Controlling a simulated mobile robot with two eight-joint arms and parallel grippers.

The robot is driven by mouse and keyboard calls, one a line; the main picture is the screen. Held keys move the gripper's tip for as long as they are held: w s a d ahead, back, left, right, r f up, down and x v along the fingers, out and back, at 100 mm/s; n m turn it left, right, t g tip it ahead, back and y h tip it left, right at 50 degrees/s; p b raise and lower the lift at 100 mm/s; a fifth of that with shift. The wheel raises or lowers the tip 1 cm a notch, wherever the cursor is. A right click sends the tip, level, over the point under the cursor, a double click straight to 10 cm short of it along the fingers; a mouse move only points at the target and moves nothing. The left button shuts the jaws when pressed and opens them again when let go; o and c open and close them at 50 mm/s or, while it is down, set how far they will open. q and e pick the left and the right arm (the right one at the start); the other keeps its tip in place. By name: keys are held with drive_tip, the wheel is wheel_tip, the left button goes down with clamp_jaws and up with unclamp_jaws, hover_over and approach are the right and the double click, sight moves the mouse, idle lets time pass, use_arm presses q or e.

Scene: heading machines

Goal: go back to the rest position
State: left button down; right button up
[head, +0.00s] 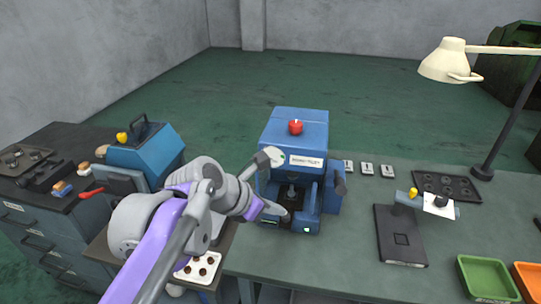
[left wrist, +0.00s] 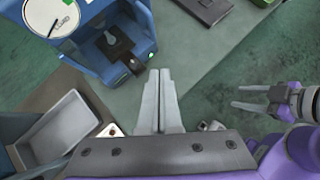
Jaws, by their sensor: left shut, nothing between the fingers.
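My left gripper (head: 279,209) reaches in from the left and is at the front of the blue machine (head: 296,130), by its open work bay. In the left wrist view its two fingers (left wrist: 161,78) lie together, shut and empty, over the grey table edge. The blue machine also shows there at the upper left (left wrist: 85,60), with a dark plate inside its bay. My right gripper (left wrist: 235,97) shows at the right of the left wrist view, with its two fingers apart and nothing between them. It does not show in the head view.
A smaller blue machine (head: 150,152) stands on the dark cabinet at left. A tray with dark round parts (head: 198,267) lies beneath my left arm. On the grey table (head: 350,255) are a black device (head: 400,235), green bin (head: 487,277), orange bin (head: 527,277) and lamp (head: 452,62).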

use_arm(q)
drive_tip(key=s+a+f+m+y, duration=0.7)
drive_tip(key=s+a+f+m, duration=1.1)
drive_tip(key=a+f+m, duration=0.4)
drive_tip(key=m, duration=0.3)
drive_tip(key=shift+s, duration=0.15)
use_arm(e)
drive_tip(key=shift+w+r, duration=0.15)
drive_tip(key=shift+r, duration=0.1)
drive_tip(key=shift+o, duration=0.3)
